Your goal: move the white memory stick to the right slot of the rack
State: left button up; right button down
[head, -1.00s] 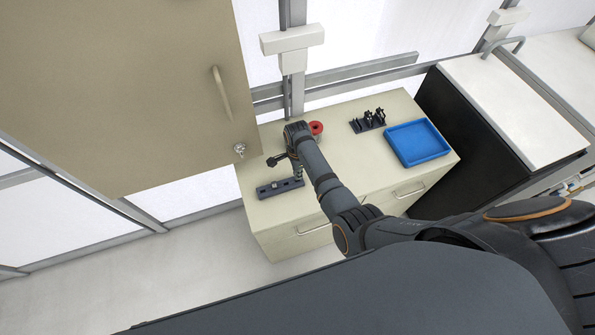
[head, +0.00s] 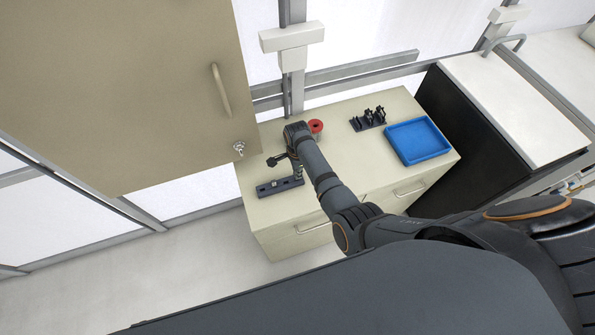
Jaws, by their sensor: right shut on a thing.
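A long dark rack (head: 266,190) lies near the front left of the beige cabinet top. A small light piece shows near the middle of its top, too small to make out. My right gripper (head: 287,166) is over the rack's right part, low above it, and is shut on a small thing. A thin pale sliver (head: 299,173) below it looks like the white memory stick, mostly hidden by the gripper and wrist. I cannot tell whether it touches the rack's right slot. My left gripper is not in view.
A red spool-like thing (head: 316,126) stands just behind my right forearm. A dark holder (head: 369,124) with several black upright pieces and a blue tray (head: 447,151) are to the right. A large beige cupboard door (head: 130,90) hangs close at the left.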

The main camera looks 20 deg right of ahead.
jog(key=shift+f+b, duration=0.45)
jog(key=shift+f, duration=0.2)
jog(key=c, duration=1.4)
grip_release()
notch_tip(320, 180, up, 12)
jog(key=shift+r, duration=0.1)
